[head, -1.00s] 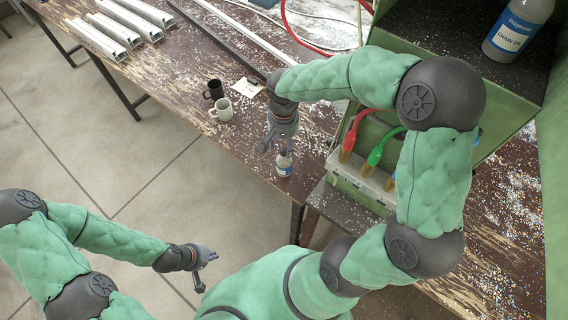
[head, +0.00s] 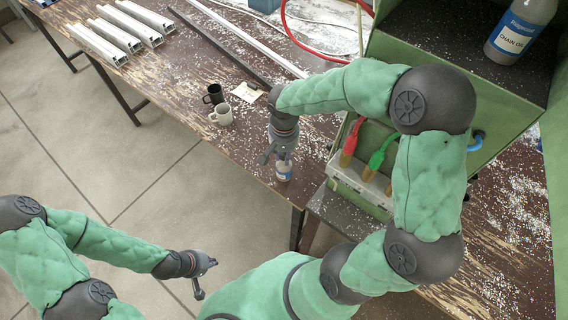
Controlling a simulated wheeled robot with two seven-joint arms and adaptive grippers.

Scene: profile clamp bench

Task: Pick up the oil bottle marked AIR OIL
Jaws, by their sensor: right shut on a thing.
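A small bottle with a blue label (head: 284,174) stands on the wooden bench near its front edge. Its label is too small to read, and its top is hidden by my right gripper. My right gripper (head: 277,156) points down and is shut on this bottle, with its fingers around the upper part. My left gripper (head: 206,279) is low at the bottom left, in front of the bench over the floor. It is empty, with its fingers apart.
Aluminium profiles (head: 122,28) lie at the back left.

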